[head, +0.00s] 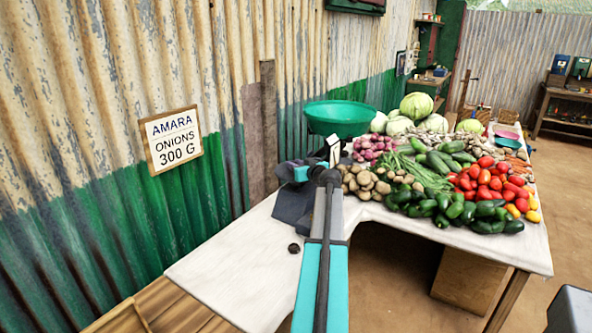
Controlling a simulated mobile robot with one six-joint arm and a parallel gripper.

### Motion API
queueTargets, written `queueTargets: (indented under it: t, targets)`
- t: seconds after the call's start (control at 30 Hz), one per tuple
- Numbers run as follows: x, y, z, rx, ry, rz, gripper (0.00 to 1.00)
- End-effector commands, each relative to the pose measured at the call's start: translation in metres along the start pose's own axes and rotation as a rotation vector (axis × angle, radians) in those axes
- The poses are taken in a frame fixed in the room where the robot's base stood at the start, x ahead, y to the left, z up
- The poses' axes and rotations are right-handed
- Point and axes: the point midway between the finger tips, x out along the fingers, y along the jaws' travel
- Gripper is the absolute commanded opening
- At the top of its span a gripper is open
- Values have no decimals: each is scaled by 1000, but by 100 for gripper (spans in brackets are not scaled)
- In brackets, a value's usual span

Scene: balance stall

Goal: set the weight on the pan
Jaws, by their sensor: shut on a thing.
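The green pan (340,116) is a wide, shallow bowl at the back of the table, by the corrugated wall. My gripper (333,148) is in front of the pan and looks slightly below its rim in the picture. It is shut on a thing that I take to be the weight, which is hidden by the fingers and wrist. I cannot tell whether it touches the pan. A small dark round piece (294,248), perhaps another weight, lies on the white table top (232,272) left of my arm.
A sign (171,139) on the wall reads "AMARA ONIONS 300 G". Red onions (372,147), potatoes (364,181), cucumbers, tomatoes (488,180) and cabbages (418,106) crowd the table right of my gripper. The table's near left part is mostly clear.

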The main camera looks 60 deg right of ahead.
Motion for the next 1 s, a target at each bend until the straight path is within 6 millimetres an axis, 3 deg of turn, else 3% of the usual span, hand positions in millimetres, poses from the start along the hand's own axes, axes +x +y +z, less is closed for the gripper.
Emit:
queueTargets:
  t: [0.23, 0.77, 0.8, 0.9, 1.0]
  targets:
    - [4, 0, 19, 0, -1, 1, 0]
    - [4, 0, 24, -1, 0, 1, 0]
    - [4, 0, 23, -1, 0, 0, 32]
    - [4, 0, 23, -1, 0, 0, 44]
    - [4, 0, 23, -1, 0, 0, 44]
